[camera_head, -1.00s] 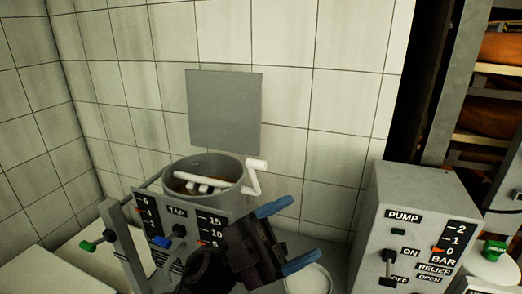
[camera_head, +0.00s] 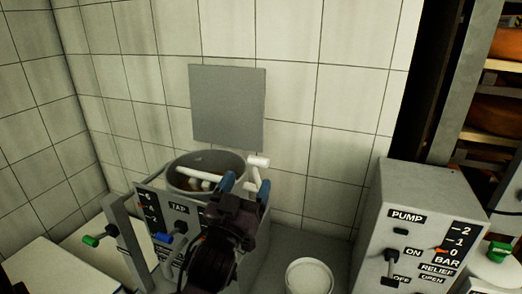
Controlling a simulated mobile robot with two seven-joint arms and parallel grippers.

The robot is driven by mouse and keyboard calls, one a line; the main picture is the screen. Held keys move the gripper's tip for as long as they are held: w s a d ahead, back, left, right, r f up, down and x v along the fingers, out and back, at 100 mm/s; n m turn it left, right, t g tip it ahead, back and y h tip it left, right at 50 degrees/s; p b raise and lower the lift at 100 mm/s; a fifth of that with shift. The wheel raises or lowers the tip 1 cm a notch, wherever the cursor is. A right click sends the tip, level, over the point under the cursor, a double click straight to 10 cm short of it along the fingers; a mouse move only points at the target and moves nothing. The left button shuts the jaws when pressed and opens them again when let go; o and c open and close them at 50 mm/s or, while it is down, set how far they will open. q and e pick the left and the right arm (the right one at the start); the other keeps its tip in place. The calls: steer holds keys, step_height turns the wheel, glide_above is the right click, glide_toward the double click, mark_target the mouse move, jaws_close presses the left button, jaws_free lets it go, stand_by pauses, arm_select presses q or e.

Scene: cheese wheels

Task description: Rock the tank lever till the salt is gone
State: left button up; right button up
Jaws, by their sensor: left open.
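The grey round tank (camera_head: 239,159) stands below the wall panel, with brown contents and a white paddle (camera_head: 198,175) inside. The white lever (camera_head: 258,162) is a bent crank with a short handle at the tank's right side. My left gripper (camera_head: 246,183) is open, its two blue fingers pointing up toward the lever. The lever's arm shows between the fingers in the picture; I cannot tell whether they touch it. The gripper hides the tank's lower right side and part of its front panel. Salt cannot be made out. My right gripper is not in view.
The TAP panel (camera_head: 176,222) with a blue-tipped lever (camera_head: 166,238) stands in front of the tank. A green-tipped lever (camera_head: 92,240) is at left. A white round tub (camera_head: 309,278) sits at right, beside the PUMP box (camera_head: 422,185). A grey panel (camera_head: 228,106) hangs behind.

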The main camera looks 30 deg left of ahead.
mark_target(257, 161)
arm_select(q)
steer(key=p+x, duration=0.1)
steer(key=x, duration=0.6)
steer(key=shift+w+r, duration=0.25)
steer(key=shift+w, duration=0.1)
steer(key=shift+w+a+r+p, duration=0.25)
steer(key=shift+w+p, duration=0.05)
steer(key=shift+w, duration=0.35)
